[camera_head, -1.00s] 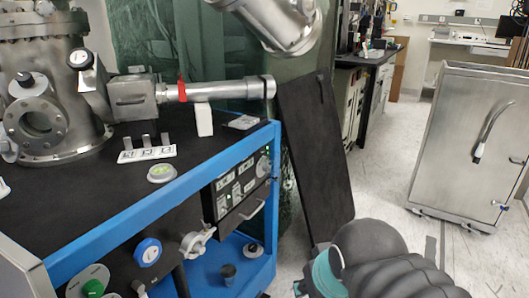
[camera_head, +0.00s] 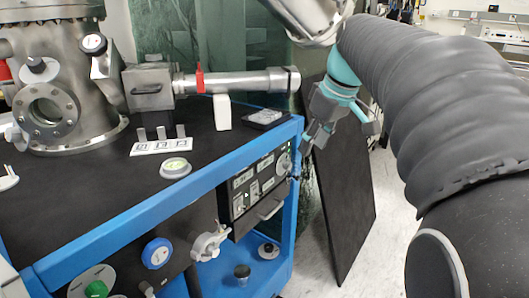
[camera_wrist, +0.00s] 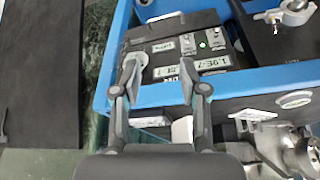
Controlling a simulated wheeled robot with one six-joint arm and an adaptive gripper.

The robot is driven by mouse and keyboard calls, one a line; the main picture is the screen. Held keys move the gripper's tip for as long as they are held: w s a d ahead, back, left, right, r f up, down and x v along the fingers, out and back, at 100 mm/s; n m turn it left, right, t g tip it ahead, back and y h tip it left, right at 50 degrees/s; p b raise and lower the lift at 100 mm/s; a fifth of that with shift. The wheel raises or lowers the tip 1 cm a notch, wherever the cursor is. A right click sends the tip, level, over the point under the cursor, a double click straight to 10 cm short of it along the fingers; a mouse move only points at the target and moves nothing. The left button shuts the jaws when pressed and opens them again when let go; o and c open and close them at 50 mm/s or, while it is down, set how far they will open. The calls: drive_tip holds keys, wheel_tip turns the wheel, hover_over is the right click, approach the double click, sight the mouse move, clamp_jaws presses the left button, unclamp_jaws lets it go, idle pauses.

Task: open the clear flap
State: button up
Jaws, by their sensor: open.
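I cannot make out the clear flap for certain in either view. The black control panel with small switches, white labels and green lights (camera_head: 250,190) is set in the front of the blue-framed cart. It also shows in the wrist view (camera_wrist: 178,52), beyond my fingers. My gripper (camera_head: 303,165) is at the panel's right end, close to a round dial (camera_head: 284,161). In the wrist view my gripper (camera_wrist: 160,78) is open and empty, its two fingers pointing at the panel. The left fingertip partly covers a round part there. I cannot tell whether either finger touches anything.
The blue cart frame (camera_head: 150,213) runs along the panel's top edge. A silver handle (camera_head: 271,211) sits low on the panel. A valve (camera_head: 208,243) and a blue knob (camera_head: 156,253) stick out to the left. A dark board (camera_head: 345,195) leans right of the cart.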

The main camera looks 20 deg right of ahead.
drive_tip(key=w+d+r+n+y, duration=0.1)
drive_tip(key=w+d+r+n, duration=0.15)
drive_tip(key=w+d, duration=0.45)
drive_tip(key=s+d+b+x, duration=0.1)
drive_tip(key=b+x, duration=0.3)
drive_tip(key=x, duration=0.9)
drive_tip(key=shift+d+f, duration=0.4)
drive_tip(key=shift+f, duration=0.05)
drive_tip(key=shift+n, duration=0.25)
clamp_jaws()
unclamp_jaws()
drive_tip(key=shift+r, duration=0.1)
drive_tip(key=v, duration=1.1)
drive_tip(key=shift+d+r, duration=0.15)
drive_tip(key=shift+r, duration=0.25)
